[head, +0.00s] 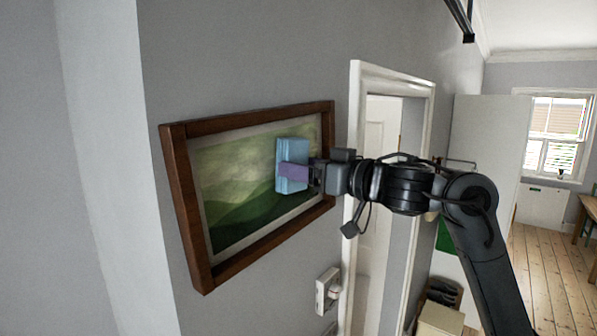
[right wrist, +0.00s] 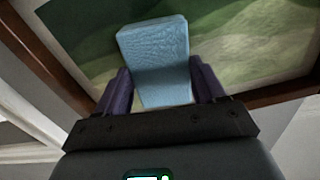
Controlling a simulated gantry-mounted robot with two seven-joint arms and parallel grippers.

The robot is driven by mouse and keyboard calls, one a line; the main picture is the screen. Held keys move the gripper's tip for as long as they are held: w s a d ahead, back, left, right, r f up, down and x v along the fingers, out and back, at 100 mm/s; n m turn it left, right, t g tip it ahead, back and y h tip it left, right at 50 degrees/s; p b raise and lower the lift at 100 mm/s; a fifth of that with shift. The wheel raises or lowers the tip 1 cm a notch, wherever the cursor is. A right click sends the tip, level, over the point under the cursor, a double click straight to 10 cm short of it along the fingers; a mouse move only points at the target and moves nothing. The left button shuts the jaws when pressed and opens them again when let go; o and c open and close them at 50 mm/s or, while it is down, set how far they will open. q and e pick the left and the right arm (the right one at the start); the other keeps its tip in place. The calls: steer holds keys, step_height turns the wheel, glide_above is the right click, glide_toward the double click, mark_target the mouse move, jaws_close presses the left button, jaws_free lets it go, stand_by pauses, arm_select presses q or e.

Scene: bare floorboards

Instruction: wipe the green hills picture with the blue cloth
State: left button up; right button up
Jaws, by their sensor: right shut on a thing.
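The green hills picture (head: 237,212) hangs on the grey wall in a brown wooden frame; part of it shows in the right wrist view (right wrist: 245,45). The blue cloth (head: 291,152) is a light blue, block-like pad in front of the right part of the picture. My right gripper (head: 296,171) is shut on the blue cloth, with a purple finger on either side of it in the right wrist view (right wrist: 163,88). The cloth overlaps the picture in both views; I cannot tell whether it touches the surface. My left gripper is not in view.
A white door frame (head: 355,100) stands just right of the picture, behind my right arm. A white wall fitting (head: 327,290) sits below the picture. A wall corner (head: 150,150) juts out at left. Bare floorboards (head: 545,270) and a window lie far right.

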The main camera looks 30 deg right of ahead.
steer(key=shift+w+d, duration=0.25)
steer(key=shift+d, duration=0.25)
steer(key=shift+r, duration=0.1)
steer(key=b+v, duration=0.1)
steer(key=v, duration=0.5)
stand_by(0.4)
steer(key=shift+s+b, duration=0.2)
steer(key=shift+b, duration=0.1)
steer(key=shift+v, duration=1.4)
